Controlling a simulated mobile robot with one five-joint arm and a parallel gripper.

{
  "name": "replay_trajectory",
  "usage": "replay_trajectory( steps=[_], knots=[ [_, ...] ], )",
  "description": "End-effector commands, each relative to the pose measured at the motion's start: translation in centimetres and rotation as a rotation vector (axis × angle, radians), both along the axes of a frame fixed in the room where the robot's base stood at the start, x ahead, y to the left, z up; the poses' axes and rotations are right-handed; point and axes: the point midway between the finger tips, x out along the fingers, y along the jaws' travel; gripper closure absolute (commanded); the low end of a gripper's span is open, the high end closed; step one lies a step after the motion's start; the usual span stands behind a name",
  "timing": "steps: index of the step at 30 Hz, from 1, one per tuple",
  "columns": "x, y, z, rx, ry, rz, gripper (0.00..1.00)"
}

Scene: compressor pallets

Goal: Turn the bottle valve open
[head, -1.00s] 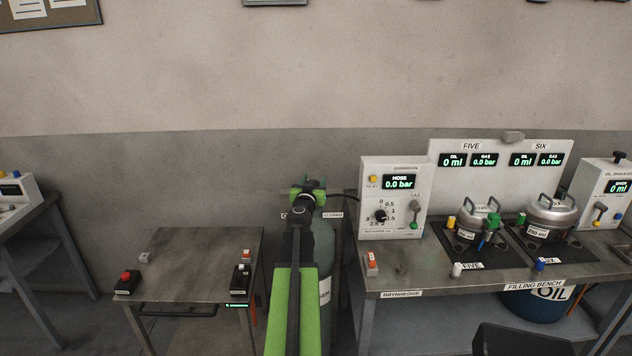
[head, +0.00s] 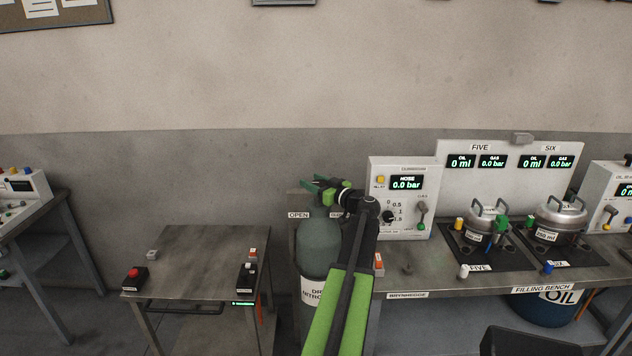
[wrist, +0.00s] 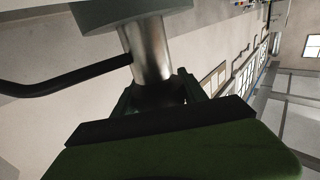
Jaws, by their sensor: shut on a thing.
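The grey-green gas bottle (head: 320,245) stands between the small table and the filling bench. An OPEN label (head: 299,215) is at its upper left, and another label at its upper right is partly covered by my arm. My gripper (head: 320,184) is at the bottle's top, reaching in from the right. In the wrist view its jaws (wrist: 158,95) are shut at the end of a shiny metal valve neck (wrist: 150,50). The part between the jaws is mostly hidden. A black hose (wrist: 70,78) runs off from the neck.
The hose panel (head: 405,172) reads 0.0 bar and stands on the filling bench (head: 408,283), close right of my arm. The small metal table (head: 200,262) is at left, with button boxes.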

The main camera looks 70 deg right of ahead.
Motion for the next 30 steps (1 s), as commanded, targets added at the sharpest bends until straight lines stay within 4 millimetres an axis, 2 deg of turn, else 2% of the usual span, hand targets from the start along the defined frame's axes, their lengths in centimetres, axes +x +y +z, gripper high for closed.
replay_trajectory(
  steps=[1,15,30],
  knots=[
    [0.1,-0.4,0.1,0.000,-0.001,0.044,0.91],
    [0.5,0.8,0.1,0.000,-0.003,0.419,0.91],
    [0.6,1.6,0.1,-0.001,-0.004,0.562,0.91]
  ],
)
